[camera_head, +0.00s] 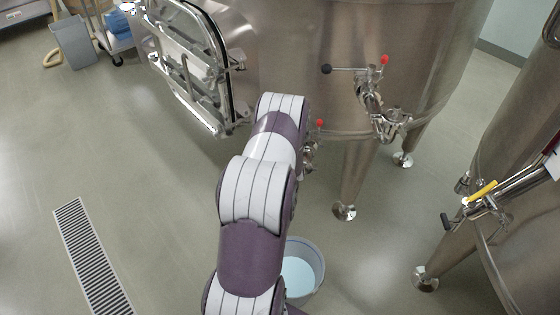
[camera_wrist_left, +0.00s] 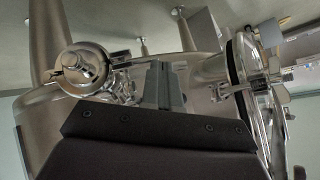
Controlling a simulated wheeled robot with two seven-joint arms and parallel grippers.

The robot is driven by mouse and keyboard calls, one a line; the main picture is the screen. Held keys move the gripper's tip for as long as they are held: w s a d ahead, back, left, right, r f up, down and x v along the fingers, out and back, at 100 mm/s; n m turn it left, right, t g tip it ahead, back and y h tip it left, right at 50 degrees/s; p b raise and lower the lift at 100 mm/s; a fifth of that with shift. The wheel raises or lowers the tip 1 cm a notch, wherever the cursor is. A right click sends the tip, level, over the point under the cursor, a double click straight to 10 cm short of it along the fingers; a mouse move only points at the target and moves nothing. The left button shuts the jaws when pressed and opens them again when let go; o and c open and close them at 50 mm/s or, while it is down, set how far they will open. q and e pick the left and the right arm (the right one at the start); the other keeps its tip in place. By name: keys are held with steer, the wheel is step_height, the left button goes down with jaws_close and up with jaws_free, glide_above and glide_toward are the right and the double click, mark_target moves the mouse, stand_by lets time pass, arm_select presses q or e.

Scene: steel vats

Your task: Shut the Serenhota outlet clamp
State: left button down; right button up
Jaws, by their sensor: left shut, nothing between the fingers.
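A large steel vat (camera_head: 300,50) stands at the centre, with no name readable on it. A valve assembly (camera_head: 370,95) with black and red knobs is on its front. A second red knob (camera_head: 320,123) and metal fitting show just right of my left arm, partly hidden. In the wrist view, a round metal outlet fitting with a clamp band (camera_wrist_left: 80,68) is at the left. My left gripper (camera_wrist_left: 160,82) is shut and empty, its fingers right of that fitting and apart from it in the picture. The arm hides this gripper in the head view. Whether the clamp is open cannot be told. My right gripper is out of view.
A steel hatch door (camera_head: 190,65) sticks out at the vat's left. A bucket (camera_head: 305,270) stands on the floor beside my arm. Another vat (camera_head: 520,225) with a yellow-handled fitting (camera_head: 480,193) is at the right. The floor at the left is open around a drain grate (camera_head: 90,255).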

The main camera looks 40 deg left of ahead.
arm_select(q)
steer(key=shift+d, duration=0.1)
steer(key=p+v, duration=0.1)
steer(key=v, duration=1.1)
steer(key=shift+d+r, duration=0.15)
steer(key=shift+r, duration=0.05)
steer(key=shift+s, duration=0.15)
